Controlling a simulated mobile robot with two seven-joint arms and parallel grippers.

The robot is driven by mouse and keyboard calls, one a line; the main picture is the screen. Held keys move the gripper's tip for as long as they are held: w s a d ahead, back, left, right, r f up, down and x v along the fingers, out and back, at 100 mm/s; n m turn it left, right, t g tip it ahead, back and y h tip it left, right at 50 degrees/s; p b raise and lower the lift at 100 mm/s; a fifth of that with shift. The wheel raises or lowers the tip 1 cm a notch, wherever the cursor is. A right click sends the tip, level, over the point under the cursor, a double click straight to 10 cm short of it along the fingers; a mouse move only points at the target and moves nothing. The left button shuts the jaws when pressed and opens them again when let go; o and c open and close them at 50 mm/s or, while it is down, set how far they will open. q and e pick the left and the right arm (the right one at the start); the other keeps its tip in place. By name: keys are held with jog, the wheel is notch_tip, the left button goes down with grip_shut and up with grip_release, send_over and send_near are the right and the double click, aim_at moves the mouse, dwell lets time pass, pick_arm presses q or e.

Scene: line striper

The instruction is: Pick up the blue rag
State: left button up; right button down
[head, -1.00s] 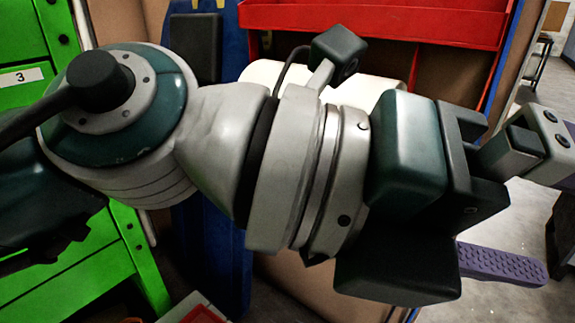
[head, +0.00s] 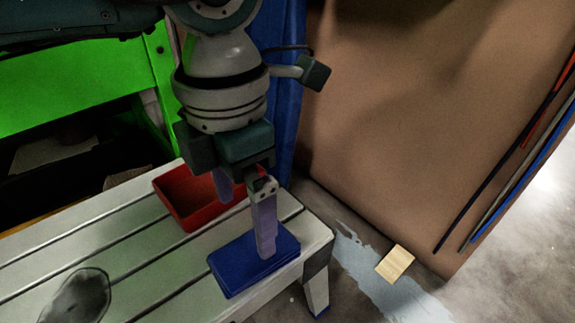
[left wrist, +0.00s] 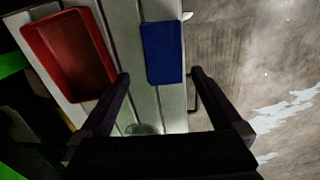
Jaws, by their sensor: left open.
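The blue rag (head: 232,272) is a flat, folded rectangle lying on the slatted bench (head: 130,262) near its right end. It also shows in the left wrist view (left wrist: 162,52), beyond the fingers. My left gripper (head: 246,222) points down above the bench, with one finger in front of the rag in the head view and the other near the red tray. In the left wrist view its fingers (left wrist: 160,75) are wide apart with nothing between them. Whether a fingertip touches the rag I cannot tell. My right gripper is not in view.
A red tray (head: 172,204) stands on the bench beside the rag. A dark rounded object (head: 75,296) lies at the bench's front left. A green cabinet (head: 80,90) is behind at left. A brown panel (head: 400,110) stands at right. A small wooden piece (head: 395,263) lies on the floor.

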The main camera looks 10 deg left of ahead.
aim_at(252, 249)
pick_arm(q)
notch_tip(252, 249, down, 2)
jog(key=shift+s+f+b, duration=0.1)
jog(key=shift+f+b, duration=0.05)
jog(key=shift+b, duration=0.25)
jog(key=f+b, duration=0.3)
jog(key=f, duration=0.1)
jog(key=shift+d+f+b, duration=0.2)
jog(key=shift+f+b, duration=0.15)
jog(key=shift+b, duration=0.05)
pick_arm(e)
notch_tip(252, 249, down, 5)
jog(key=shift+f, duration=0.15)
pick_arm(q)
jog(key=shift+r, duration=0.1)
jog(key=c, duration=1.2)
